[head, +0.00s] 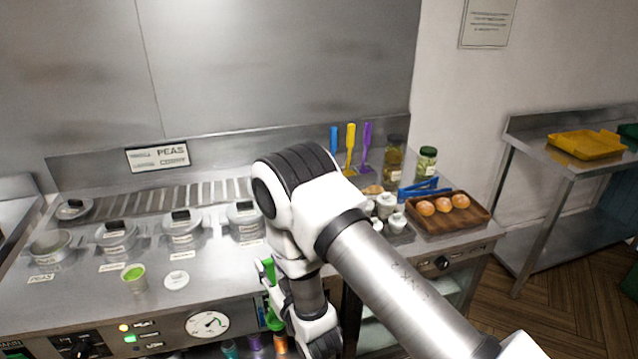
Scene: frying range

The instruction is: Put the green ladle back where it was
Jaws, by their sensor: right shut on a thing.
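The green ladle (268,269) is in front of the range's front edge, partly hidden by my right gripper (277,294). My right gripper is shut on it, with green showing above and below the fingers. Blue (334,138), yellow (351,140) and purple (367,143) utensils stand upright in a row against the back panel, behind my right arm. My arm hides part of the counter near them. My left gripper is not in view.
Lidded pots (182,229) line the steel counter at left, with a green cup (134,278) in front. White shakers (385,205), jars (427,163), blue tongs (425,190) and a wooden tray (471,221) of round brown items crowd the right end. A yellow tray (585,144) sits on another table.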

